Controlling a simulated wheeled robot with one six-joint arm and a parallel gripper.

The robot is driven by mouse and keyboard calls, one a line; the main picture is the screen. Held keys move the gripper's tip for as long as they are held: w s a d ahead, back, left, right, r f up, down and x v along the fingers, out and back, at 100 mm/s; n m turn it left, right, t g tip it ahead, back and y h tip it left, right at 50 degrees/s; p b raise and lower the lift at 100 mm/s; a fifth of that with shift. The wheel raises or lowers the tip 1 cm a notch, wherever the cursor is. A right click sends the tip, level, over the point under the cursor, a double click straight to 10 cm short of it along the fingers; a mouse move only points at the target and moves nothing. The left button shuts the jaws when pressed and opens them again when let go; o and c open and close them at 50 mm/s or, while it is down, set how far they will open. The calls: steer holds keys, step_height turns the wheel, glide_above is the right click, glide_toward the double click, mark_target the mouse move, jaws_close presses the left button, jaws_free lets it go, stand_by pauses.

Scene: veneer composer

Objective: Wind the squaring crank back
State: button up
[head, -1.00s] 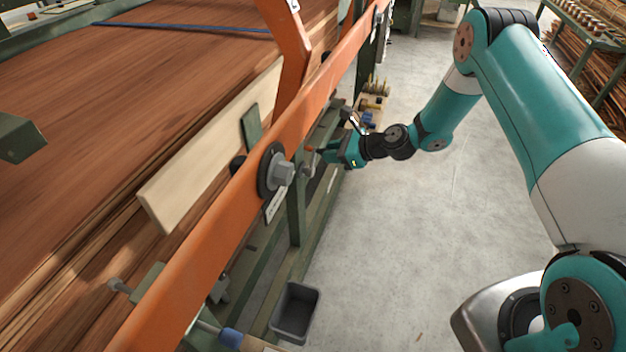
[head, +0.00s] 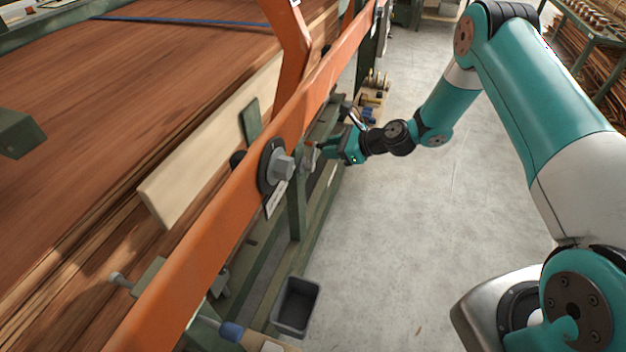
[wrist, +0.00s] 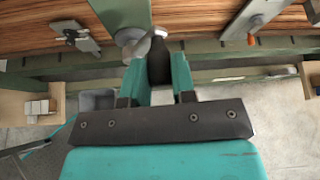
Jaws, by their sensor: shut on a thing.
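The squaring crank shows in the wrist view as a round grey hub (wrist: 131,42) with a short metal arm and a dark handle (wrist: 158,68). My gripper (wrist: 159,75) is shut on that handle, one teal finger on each side. In the head view my gripper (head: 321,147) is at the side of the green frame, just past the big grey bolt on the orange beam. There the crank is small and partly hidden by the gripper.
An orange beam (head: 205,248) runs along the bench beside stacked brown veneer (head: 150,75). A pale board (head: 205,150) lies behind it. A grey bin (head: 296,307) stands below. The floor (head: 410,250) is open.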

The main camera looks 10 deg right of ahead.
steer(key=o, duration=0.9)
steer(key=shift+s+b, duration=0.15)
steer(key=shift+b, duration=0.15)
steer(key=shift+c, duration=0.2)
steer(key=shift+s+d+p, duration=0.15)
steer(key=shift+s+d, duration=0.4)
steer(key=shift+d, duration=0.25)
steer(key=shift+s+d+p, duration=0.2)
steer(key=shift+s+d, duration=0.4)
steer(key=shift+d, duration=0.25)
steer(key=shift+s+d+p, duration=0.15)
steer(key=shift+s+d, duration=0.4)
steer(key=shift+d, duration=0.25)
steer(key=shift+r, duration=0.15)
steer(key=s+d+r+n+g+h, duration=0.1)
steer(key=s+r+n+g+h, duration=0.3)
steer(key=s+r+n, duration=0.7)
steer(key=s+d+r+n+g+h, duration=0.15)
steer(key=s+r+n+h, duration=0.35)
steer(key=s+r+n, duration=0.55)
steer(key=s+a+r+n+g+y, duration=0.1)
steer(key=s+a+r+n, duration=0.2)
steer(key=s+a, duration=0.3)
steer(key=s+a+r+n+g+y, duration=0.1)
steer(key=s+a+r+n+y, duration=0.1)
steer(key=s+a+r+n, duration=0.2)
steer(key=s+a+n, duration=0.2)
steer(key=a, duration=0.1)
steer(key=shift+a+y, duration=0.25)
steer(key=shift+y, duration=0.05)
